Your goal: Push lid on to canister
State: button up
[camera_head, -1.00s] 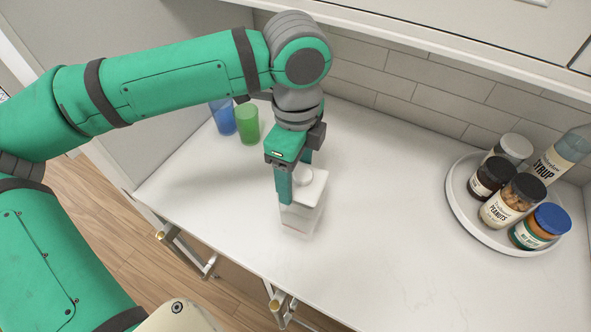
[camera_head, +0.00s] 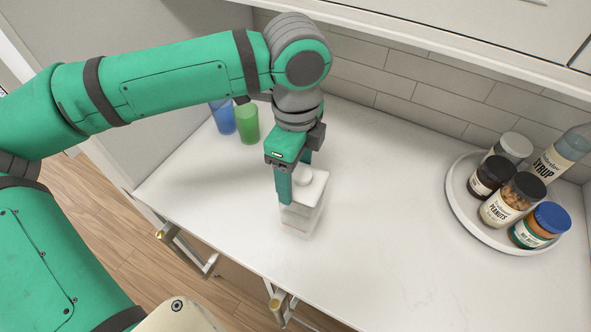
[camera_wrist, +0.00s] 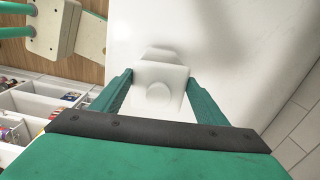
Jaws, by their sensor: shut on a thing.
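The canister (camera_head: 297,222) is a clear, square-sided box standing upright on the white counter. The white lid (camera_head: 317,186) with a round knob is at its top; I cannot tell whether it is fully seated. In the wrist view the lid (camera_wrist: 172,77) lies between the two green fingers, its round knob facing the camera. My gripper (camera_head: 293,188) points down over the canister and is shut on the lid, with a finger at either side. The near finger hides part of the lid and canister in the head view.
A blue cup (camera_head: 222,117) and a green cup (camera_head: 246,123) stand behind my gripper, to the left. A round white tray (camera_head: 462,212) with several jars and a syrup bottle (camera_head: 563,156) is at the right. The counter (camera_head: 390,190) between is clear.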

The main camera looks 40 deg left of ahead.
jog(key=shift+f, duration=0.3)
dwell(0.5)
jog(key=o, duration=1.4)
jog(key=shift+r, duration=0.15)
jog(key=shift+r, duration=3.4)
grip_shut()
jog(key=shift+f, duration=1.75)
